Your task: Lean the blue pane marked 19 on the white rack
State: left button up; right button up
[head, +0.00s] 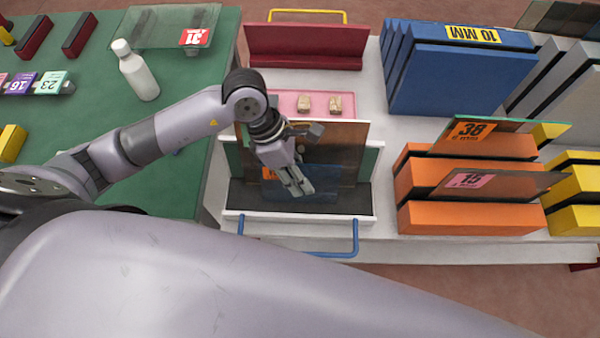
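The white rack (232,215) stands at centre, with a dark ledge and blue handles at its front. A blue pane (322,180) leans in it, low, in front of a larger brown pane (345,140). An orange label at the blue pane's left is mostly hidden by my gripper, so its number cannot be read. My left gripper (298,188) points down over the front of the blue pane. Whether its fingers are apart or hold the pane's edge cannot be told. My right gripper is not in view.
Orange racks (470,220) at right hold panes marked 38 (472,131) and 15 (468,181). A blue rack (460,80) marked 10 MM stands behind. A white bottle (138,72) and a glass pane marked 31 (195,37) are on the green table (175,195).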

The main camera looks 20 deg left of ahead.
pick_arm(q)
jog(key=s+v, duration=0.1)
jog(key=v, duration=1.1)
jog(key=shift+w, duration=0.45)
jog(key=shift+d, duration=0.1)
